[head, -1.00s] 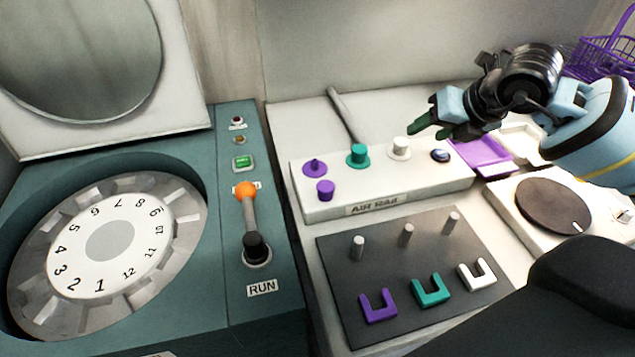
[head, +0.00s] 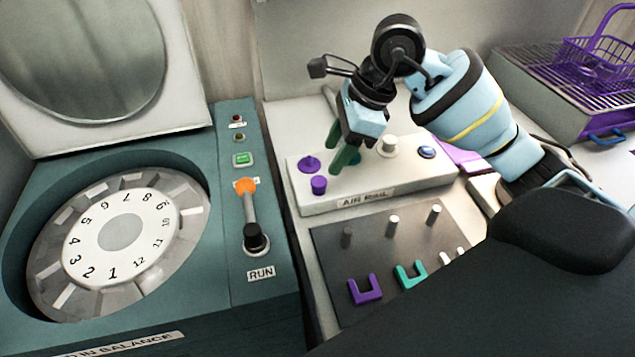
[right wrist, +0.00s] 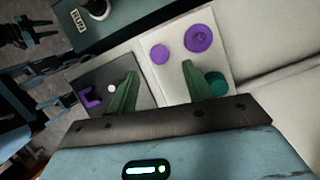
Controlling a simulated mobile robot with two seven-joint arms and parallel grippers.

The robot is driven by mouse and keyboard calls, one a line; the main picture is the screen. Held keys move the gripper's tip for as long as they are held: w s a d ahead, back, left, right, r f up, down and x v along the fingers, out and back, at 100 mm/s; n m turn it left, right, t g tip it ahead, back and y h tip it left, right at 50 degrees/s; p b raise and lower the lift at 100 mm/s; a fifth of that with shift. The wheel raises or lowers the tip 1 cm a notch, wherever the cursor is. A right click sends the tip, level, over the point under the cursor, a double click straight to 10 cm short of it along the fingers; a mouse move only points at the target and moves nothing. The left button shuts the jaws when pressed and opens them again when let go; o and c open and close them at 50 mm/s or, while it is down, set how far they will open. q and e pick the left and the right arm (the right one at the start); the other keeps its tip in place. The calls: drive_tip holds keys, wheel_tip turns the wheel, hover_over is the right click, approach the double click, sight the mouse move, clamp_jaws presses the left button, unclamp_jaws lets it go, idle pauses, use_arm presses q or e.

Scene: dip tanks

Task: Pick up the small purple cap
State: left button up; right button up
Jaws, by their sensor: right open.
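The small purple cap (head: 319,184) is a short plain cylinder at the front left of the white AIR RAIL block (head: 345,201). It also shows in the right wrist view (right wrist: 160,54). My right gripper (head: 338,150) is open and empty above the block, its green fingers pointing down, behind and a little right of the cap. In the right wrist view the cap lies beyond the gap between the two fingertips (right wrist: 160,72), clear of both. A wider purple knobbed piece (head: 309,164) sits just behind the cap.
A teal piece (head: 354,160) is partly hidden behind my fingers. A white cap (head: 390,147) and a blue button (head: 427,152) are to its right. A dark plate (head: 335,240) with pegs and U-shaped pieces lies in front. A lever (head: 251,215) stands on the teal machine at left.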

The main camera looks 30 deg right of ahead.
sight(320, 181)
drive_tip(key=shift+x, duration=3.75)
drive_tip(key=shift+s+d+f, duration=0.1)
drive_tip(key=shift+s+d, duration=0.05)
drive_tip(key=c, duration=0.9)
